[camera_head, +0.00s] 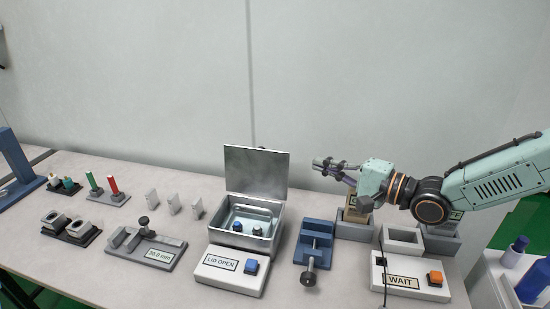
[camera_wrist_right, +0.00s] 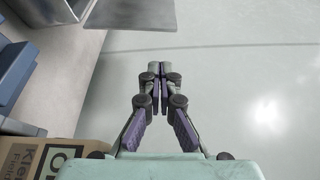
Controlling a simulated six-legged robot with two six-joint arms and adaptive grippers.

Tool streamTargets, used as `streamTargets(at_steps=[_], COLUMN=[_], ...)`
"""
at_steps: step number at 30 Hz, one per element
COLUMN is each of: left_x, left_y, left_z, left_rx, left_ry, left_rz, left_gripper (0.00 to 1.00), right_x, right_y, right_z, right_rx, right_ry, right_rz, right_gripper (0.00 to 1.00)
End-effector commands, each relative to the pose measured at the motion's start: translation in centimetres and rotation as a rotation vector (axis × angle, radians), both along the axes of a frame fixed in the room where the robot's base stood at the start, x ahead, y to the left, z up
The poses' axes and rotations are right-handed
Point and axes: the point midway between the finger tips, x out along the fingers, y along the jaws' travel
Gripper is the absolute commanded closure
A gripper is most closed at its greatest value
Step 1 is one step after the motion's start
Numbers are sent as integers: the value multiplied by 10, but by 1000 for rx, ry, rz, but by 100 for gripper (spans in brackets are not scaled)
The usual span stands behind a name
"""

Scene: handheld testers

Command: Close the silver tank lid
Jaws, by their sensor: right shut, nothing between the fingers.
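The silver tank (camera_head: 236,239) stands on the table near the middle of the head view. Its silver lid (camera_head: 256,171) stands open and upright along the back edge. Water or a tray and small round parts show inside. A label in front of the tank reads LID OPEN (camera_head: 221,263). My right gripper (camera_head: 322,165) is in the air to the right of the lid, apart from it, fingers pointing left. In the wrist view the right gripper (camera_wrist_right: 155,68) is shut and empty. The lid (camera_wrist_right: 130,12) shows at the top of that view. My left gripper is not in view.
A blue vise (camera_head: 313,243) stands right of the tank. Grey bins (camera_head: 404,235), a cardboard box (camera_head: 357,203) and a WAIT panel (camera_head: 405,281) are farther right. A gauge block (camera_head: 145,250) and several small white pieces (camera_head: 173,204) lie left. The wall is behind.

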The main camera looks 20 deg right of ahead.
Motion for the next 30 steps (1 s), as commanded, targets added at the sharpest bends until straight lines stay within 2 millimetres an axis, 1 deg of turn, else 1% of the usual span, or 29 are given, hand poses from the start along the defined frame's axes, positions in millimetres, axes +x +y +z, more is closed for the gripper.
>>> streamTargets(at_steps=[1,7,17,30], left_x=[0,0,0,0], left_y=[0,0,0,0], left_z=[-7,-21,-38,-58], left_rx=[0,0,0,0], left_ry=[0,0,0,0], left_rz=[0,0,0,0], left_gripper=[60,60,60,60], right_x=[3,17,41,81], right_y=[3,14,31,57], right_z=[-3,-4,-4,-6], right_rx=[-4,-5,-4,-6], right_ry=[1,0,-1,-1], right_rz=[3,3,3,2], right_gripper=[100,100,100,100])
